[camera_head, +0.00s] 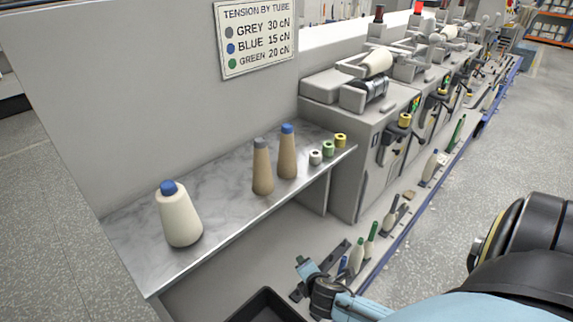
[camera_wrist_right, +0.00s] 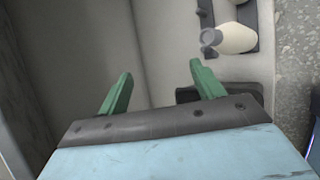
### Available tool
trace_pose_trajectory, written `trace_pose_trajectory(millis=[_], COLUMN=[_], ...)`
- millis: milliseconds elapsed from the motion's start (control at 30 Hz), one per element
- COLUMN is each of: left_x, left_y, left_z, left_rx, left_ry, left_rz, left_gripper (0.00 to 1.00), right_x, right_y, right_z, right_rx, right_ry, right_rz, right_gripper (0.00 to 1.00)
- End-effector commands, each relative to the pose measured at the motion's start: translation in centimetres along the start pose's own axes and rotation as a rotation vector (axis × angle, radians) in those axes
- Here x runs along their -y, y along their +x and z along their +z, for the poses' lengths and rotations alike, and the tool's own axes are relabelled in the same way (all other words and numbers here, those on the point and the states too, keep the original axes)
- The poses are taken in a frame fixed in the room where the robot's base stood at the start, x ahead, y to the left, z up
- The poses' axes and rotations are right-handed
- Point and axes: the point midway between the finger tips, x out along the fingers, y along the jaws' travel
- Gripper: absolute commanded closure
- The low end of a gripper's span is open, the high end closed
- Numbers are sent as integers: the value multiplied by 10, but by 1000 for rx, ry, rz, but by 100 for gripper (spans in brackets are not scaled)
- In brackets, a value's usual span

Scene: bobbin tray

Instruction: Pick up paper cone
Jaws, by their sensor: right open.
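Two brown paper cones stand upright on the metal shelf (camera_head: 222,212). One cone has a grey tip (camera_head: 262,172), and the other, just right of it and farther back, has a blue tip (camera_head: 287,158). A cream yarn-wound cone with a blue top (camera_head: 181,218) stands nearer the shelf's front left. My right gripper (camera_wrist_right: 161,70) is open with nothing between its green fingers. In the head view the end of my right arm is low, below and right of the shelf, apart from the cones. My left gripper is not in view.
A sign (camera_head: 256,38) lists tension by tube: grey 30, blue 15, green 20 cN. Small spools (camera_head: 328,149) sit at the shelf's right end. Winding machines (camera_head: 372,110) run to the right. A black bin (camera_head: 265,307) lies below. Bobbins on pegs (camera_head: 357,256) stand near my right arm.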

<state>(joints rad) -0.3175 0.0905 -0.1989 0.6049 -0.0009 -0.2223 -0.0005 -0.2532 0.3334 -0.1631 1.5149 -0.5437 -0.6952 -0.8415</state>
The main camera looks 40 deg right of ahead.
Motion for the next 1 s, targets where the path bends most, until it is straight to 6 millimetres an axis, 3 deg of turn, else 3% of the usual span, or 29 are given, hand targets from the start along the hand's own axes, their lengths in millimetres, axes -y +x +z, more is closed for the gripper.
trace_pose_trajectory(millis=[33, 133, 200, 300, 433, 533, 800, 1000], left_x=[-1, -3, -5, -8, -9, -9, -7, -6], left_y=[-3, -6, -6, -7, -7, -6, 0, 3], left_z=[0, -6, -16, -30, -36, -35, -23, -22], left_rx=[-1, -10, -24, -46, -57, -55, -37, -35], left_ry=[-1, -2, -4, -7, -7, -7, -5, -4], left_rz=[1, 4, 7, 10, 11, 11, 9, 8], left_gripper=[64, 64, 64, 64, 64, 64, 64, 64], right_x=[-56, -145, -188, -226, -250, -262, -292, -304], right_y=[-13, -49, -69, -85, -95, -92, -54, -38], right_z=[23, 63, 83, 101, 111, 115, 130, 135], right_rx=[66, 242, 366, 504, 611, 640, 642, 637], right_ry=[-150, -444, -630, -846, -1007, -1050, -1051, -1051], right_rz=[110, 275, 349, 407, 434, 440, 438, 438], right_gripper=[33, 33, 33, 33, 33, 33, 33, 33])
